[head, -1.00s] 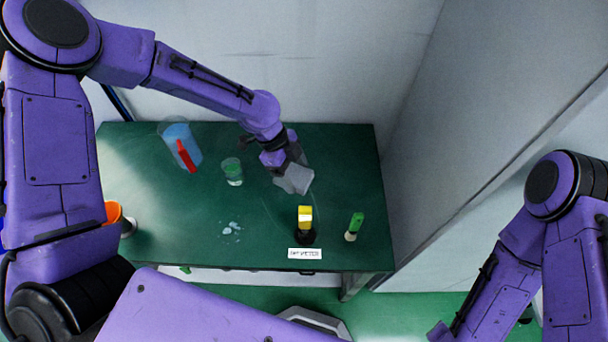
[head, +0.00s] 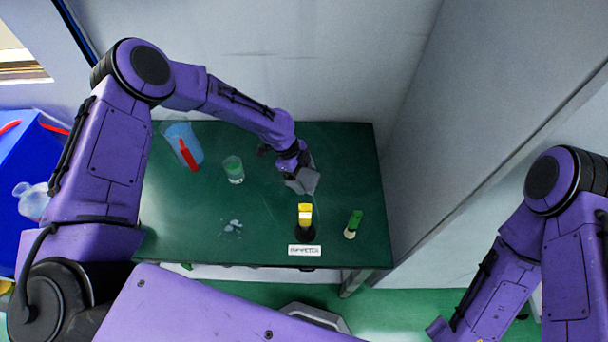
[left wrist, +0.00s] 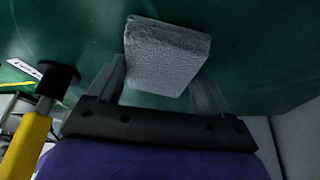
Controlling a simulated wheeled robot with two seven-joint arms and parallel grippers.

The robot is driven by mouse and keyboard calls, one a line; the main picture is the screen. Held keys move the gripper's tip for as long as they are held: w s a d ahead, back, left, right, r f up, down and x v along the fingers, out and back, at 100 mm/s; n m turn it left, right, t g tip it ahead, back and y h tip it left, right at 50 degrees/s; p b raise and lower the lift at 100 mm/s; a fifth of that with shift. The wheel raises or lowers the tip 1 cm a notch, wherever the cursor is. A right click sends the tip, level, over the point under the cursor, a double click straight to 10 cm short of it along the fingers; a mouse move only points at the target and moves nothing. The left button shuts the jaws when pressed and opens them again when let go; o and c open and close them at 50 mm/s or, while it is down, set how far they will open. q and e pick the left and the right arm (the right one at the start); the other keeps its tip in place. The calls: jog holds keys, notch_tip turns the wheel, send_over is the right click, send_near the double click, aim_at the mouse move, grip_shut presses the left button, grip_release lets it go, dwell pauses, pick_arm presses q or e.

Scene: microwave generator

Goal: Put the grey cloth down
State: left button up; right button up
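The grey cloth (head: 303,185) shows as a small thick block at the end of my left arm, over the right part of the green table (head: 270,262). In the left wrist view the cloth (left wrist: 165,55) sits tilted between the two fingers of my left gripper (left wrist: 160,82). The left gripper also shows in the head view (head: 298,174), with its fingers mostly hidden. It is shut on the cloth. I cannot tell whether the cloth touches the table. My right gripper is out of view.
A yellow-and-black upright object (head: 304,213) and a green-and-white piece (head: 353,224) stand nearer the front. A glass (head: 233,169) and a clear blue container (head: 181,133) with a red item stand left. A wall closes the right side.

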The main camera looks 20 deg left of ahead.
pick_arm(q)
jog(key=shift+o, duration=0.8)
jog(key=shift+r, duration=0.15)
jog(key=b+v, duration=0.1)
jog(key=v, duration=1.1)
jog(key=shift+b, duration=0.3)
